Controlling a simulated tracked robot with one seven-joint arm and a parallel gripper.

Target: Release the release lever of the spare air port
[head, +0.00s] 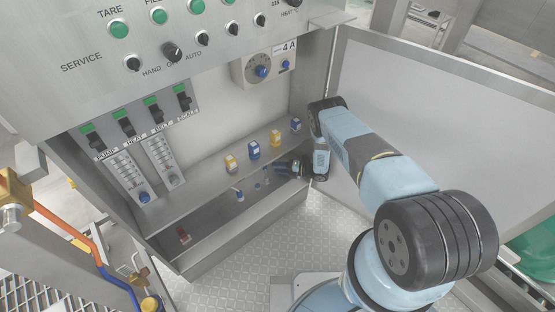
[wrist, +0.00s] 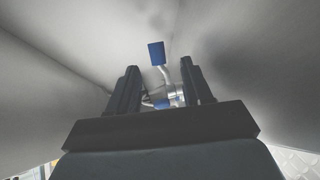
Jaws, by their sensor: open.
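In the wrist view, a small metal port (wrist: 161,99) with a blue band lies between and beyond my fingers. A metal lever with a blue grip (wrist: 156,53) rises from it, above the line of the fingertips. No label shows, so I cannot tell from the picture that it is the spare air port. My gripper (wrist: 162,78) is open, with one dark finger on each side of the port; contact cannot be made out. In the head view, my gripper (head: 272,171) reaches in at the right end of the cabinet's lower recess, beside small metal and blue fittings (head: 239,194).
Yellow and blue blocks (head: 253,150) line the shelf above my gripper. A red fitting (head: 183,236) sits at the recess's left end. The open cabinet door (head: 440,120) stands close to my arm. Switches and flow meters (head: 162,158) are up left.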

